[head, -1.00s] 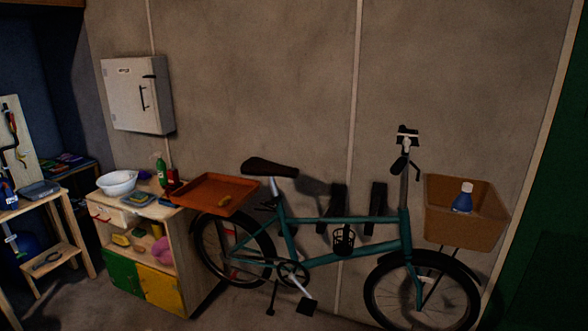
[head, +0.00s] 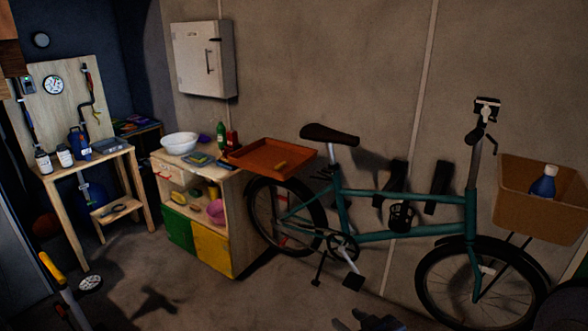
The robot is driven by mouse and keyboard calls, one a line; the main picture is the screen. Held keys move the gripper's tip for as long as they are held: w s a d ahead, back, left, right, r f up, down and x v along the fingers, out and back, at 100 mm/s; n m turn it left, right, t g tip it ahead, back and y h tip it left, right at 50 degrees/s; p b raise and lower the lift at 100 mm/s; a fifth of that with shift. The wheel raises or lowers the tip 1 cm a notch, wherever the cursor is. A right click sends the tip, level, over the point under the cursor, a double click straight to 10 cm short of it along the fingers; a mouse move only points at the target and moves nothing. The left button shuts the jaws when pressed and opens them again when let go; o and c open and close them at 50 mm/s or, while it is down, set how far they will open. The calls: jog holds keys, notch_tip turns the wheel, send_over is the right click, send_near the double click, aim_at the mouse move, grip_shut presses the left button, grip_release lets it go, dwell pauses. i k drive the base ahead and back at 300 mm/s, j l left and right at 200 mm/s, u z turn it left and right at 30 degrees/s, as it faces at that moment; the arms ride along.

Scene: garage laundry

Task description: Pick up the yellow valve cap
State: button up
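I cannot make out a yellow valve cap for certain in the head view. A small yellowish-tan piece (head: 281,165) lies in the orange tray (head: 262,150) beside the bicycle, too small to identify. My gripper is not clearly in view. A dark shape (head: 372,321) is cut off by the bottom edge, and I cannot tell what it is.
A teal bicycle (head: 405,198) with a brown basket (head: 535,212) stands along the wall. A low cabinet (head: 213,252) holds a white bowl (head: 180,143). A wooden workbench (head: 110,165) is at left, near a yellow-handled item (head: 52,267). Open floor lies in front.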

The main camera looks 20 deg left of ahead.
aim_at(281, 165)
jog(key=i+j+z, duration=0.1)
jog(key=j+z, duration=0.2)
jog(key=z, duration=0.15)
jog(key=j+z, duration=0.3)
jog(key=z, duration=0.15)
jog(key=j+z, duration=0.35)
jog(key=z, duration=0.15)
jog(key=j+z, duration=0.1)
jog(key=j, duration=0.35)
jog(key=k+j+z, duration=0.1)
jog(key=j, duration=0.3)
jog(key=k+j+z, duration=0.1)
jog(key=j, duration=0.3)
jog(key=k+j+z, duration=0.15)
jog(key=j, duration=0.3)
jog(key=j+z, duration=0.1)
jog(key=j, duration=0.3)
jog(key=k+j+z, duration=0.1)
jog(key=j, duration=0.3)
jog(key=k+j, duration=0.15)
jog(key=j, duration=0.2)
jog(key=k+j, duration=0.15)
jog(key=j, duration=0.25)
jog(key=k+j, duration=0.15)
jog(key=j, duration=0.2)
jog(key=k+j, duration=0.15)
jog(key=j, duration=0.2)
jog(key=k+j, duration=0.2)
jog(key=j, duration=0.2)
